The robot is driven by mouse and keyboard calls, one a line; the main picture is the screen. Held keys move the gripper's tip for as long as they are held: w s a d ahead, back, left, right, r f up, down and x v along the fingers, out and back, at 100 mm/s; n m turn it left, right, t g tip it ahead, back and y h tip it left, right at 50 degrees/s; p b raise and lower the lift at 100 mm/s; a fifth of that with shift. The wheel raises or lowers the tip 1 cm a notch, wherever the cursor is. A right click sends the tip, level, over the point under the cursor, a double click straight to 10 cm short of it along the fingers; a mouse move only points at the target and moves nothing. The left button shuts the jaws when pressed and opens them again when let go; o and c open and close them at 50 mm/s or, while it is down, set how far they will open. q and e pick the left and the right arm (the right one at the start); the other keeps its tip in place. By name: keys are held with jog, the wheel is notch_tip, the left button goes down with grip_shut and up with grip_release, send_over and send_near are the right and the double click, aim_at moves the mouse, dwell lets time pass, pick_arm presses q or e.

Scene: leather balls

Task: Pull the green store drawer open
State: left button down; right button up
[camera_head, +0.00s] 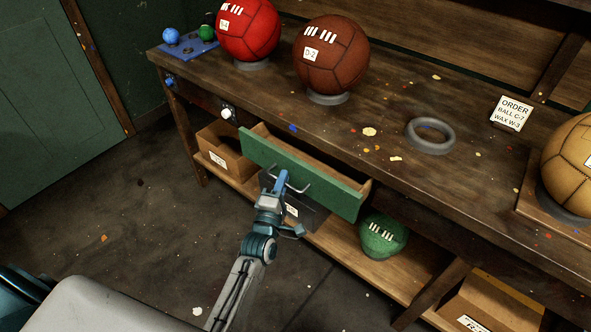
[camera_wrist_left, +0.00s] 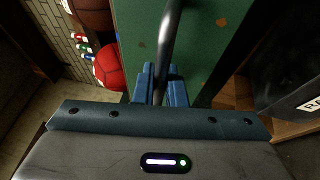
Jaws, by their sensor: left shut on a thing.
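The green store drawer (camera_head: 300,172) stands partly pulled out from under the workbench, with a gap showing its wooden inside. Its metal bar handle (camera_head: 294,185) is on the green front. My left gripper (camera_head: 281,181) is at the handle, its blue fingers shut around the bar. In the left wrist view the handle (camera_wrist_left: 169,45) runs between the two blue fingers (camera_wrist_left: 160,86), with the green front behind it. My right gripper is not in view.
The workbench (camera_head: 400,165) holds a red ball (camera_head: 247,30), a brown ball (camera_head: 331,60), a tan ball (camera_head: 570,160), an empty grey ring (camera_head: 430,135) and an order card (camera_head: 511,113). On the lower shelf are a green ball (camera_head: 384,237) and boxes (camera_head: 226,152). The floor in front is clear.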

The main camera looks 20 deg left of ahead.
pick_arm(q)
jog(key=s+a, duration=0.2)
jog(key=s, duration=0.5)
jog(key=s+a+p, duration=0.1)
jog(key=s+a, duration=0.2)
jog(key=s, duration=0.5)
jog(key=shift+a, duration=0.25)
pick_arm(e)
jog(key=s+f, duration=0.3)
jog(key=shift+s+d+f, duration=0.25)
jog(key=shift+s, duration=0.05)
pick_arm(q)
jog(key=shift+f, duration=0.1)
jog(key=c, duration=1.5)
grip_release()
jog(key=s+f+b, duration=0.1)
jog(key=s+b, duration=0.1)
jog(key=s, duration=0.8)
jog(key=shift+s+d+f, duration=0.3)
jog(key=shift+s+f, duration=0.05)
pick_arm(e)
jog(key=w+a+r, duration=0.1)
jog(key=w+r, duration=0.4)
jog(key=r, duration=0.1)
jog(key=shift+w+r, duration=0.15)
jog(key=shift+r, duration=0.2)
